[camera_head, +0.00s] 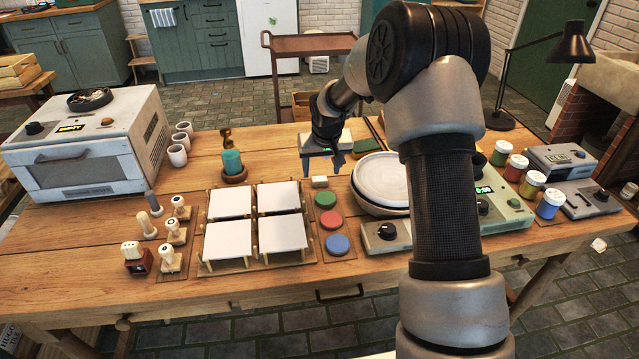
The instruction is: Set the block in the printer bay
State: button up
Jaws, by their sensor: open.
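A small cream block (320,182) lies on the wooden table, just behind the green round pad. My gripper (322,168) points down a little behind and above the block, with its two fingers spread and nothing seen between them. I cannot tell its exact height over the table. A low pale device (308,141) stands partly behind my gripper and may be the printer. No bay can be made out on it, since my gripper and wrist cover part of it.
My arm covers the table right of the stacked plates (380,178). White tiles on a wooden rack (229,203) and green, red and blue pads (333,221) lie in front. A kiln-like oven (90,145) stands left, paint jars (516,167) right.

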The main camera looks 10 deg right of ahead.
aim_at(320, 180)
jog(key=x, duration=0.4)
jog(key=shift+a+f+b, duration=0.1)
jog(key=shift+f+b, duration=0.3)
jog(key=shift+c, duration=0.2)
jog(key=c, duration=1.2)
jog(key=shift+o, duration=0.2)
jog(key=shift+r, duration=0.15)
